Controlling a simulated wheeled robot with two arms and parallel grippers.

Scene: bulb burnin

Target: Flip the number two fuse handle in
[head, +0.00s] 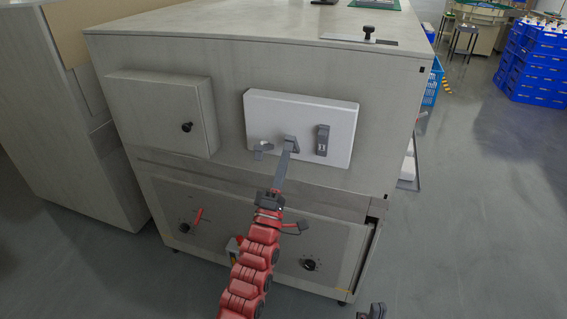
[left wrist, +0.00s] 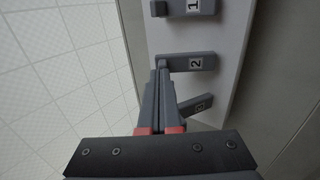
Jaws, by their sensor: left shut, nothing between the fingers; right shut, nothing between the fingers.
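A white fuse panel (head: 303,108) is on the front of the grey cabinet, with grey handles. The handle labelled 2 (left wrist: 190,62) is the middle one in the left wrist view; it also shows in the head view (head: 292,142). In the head view it juts out from the panel. My left gripper (head: 287,152) is shut and empty, its fingertips at the end of handle 2; I cannot tell whether they touch. My right gripper (head: 375,311) is partly seen at the bottom edge of the head view, shut, away from the panel.
Handle 1 (left wrist: 190,8) lies to one side of handle 2 and stands flat and upright in the head view (head: 322,140). Another handle (left wrist: 203,103) on the other side sticks out, tilted (head: 262,148). A closed box (head: 160,110) is left of the panel. Knobs sit below.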

